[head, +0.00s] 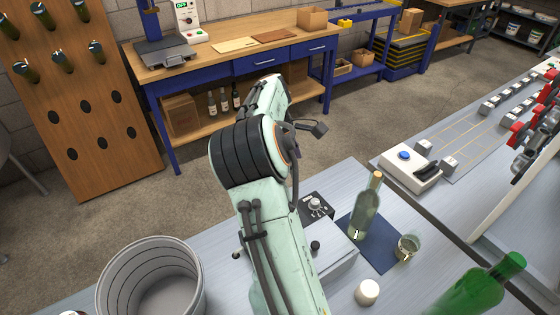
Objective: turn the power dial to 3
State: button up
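A grey device box with a dark front panel stands on the grey bench, right of my arm. A silver dial (317,205) with small light markings around it sits on the dark panel (325,216). The markings and the dial's pointer are too small to read. A black knob (315,246) stands on the grey box (330,262). My arm rises in front and covers the box's left part. My gripper's fingers are hidden behind the arm, so I see neither their opening nor any contact with the dial.
A clear bottle (366,212) and a glass (408,247) stand on a dark blue mat (378,256), close right of the box. A white cap-like piece (367,292), a green bottle (475,293) and a grey bin (152,280) are nearer. A white device (410,168) stands farther right.

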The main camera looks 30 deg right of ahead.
aim_at(315, 201)
jog(key=shift+g, duration=0.9)
jog(key=x, duration=1.3)
jog(key=shift+s+d+f, duration=0.1)
jog(key=shift+s+d, duration=0.05)
jog(key=shift+s, duration=0.05)
grip_shut()
